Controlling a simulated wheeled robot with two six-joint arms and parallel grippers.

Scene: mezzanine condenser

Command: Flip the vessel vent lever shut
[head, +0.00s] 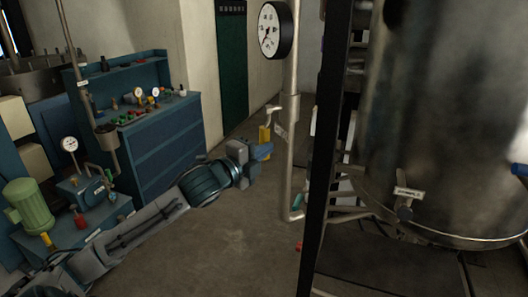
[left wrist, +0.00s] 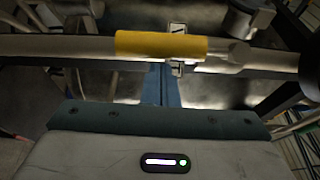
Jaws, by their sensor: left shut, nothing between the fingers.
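The vent lever has a yellow grip (head: 265,137) that hangs down beside a grey vertical pipe (head: 289,150), joined to a small fitting near its top. In the left wrist view the yellow grip (left wrist: 160,45) lies along the pipe (left wrist: 60,46), with a bare metal stem at its right end. My left gripper (head: 263,152) is shut and empty, with blue fingers, at the lower end of the grip. In the left wrist view its fingers (left wrist: 161,84) point at the grip, which hides their tips. I cannot tell if they touch. My right gripper is not in view.
A large steel vessel (head: 440,110) stands on the right behind a dark upright post (head: 325,150). A round gauge (head: 275,29) tops the pipe. A blue workbench (head: 165,140) and a green motor (head: 29,205) stand on the left. The floor (head: 235,240) in the middle is clear.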

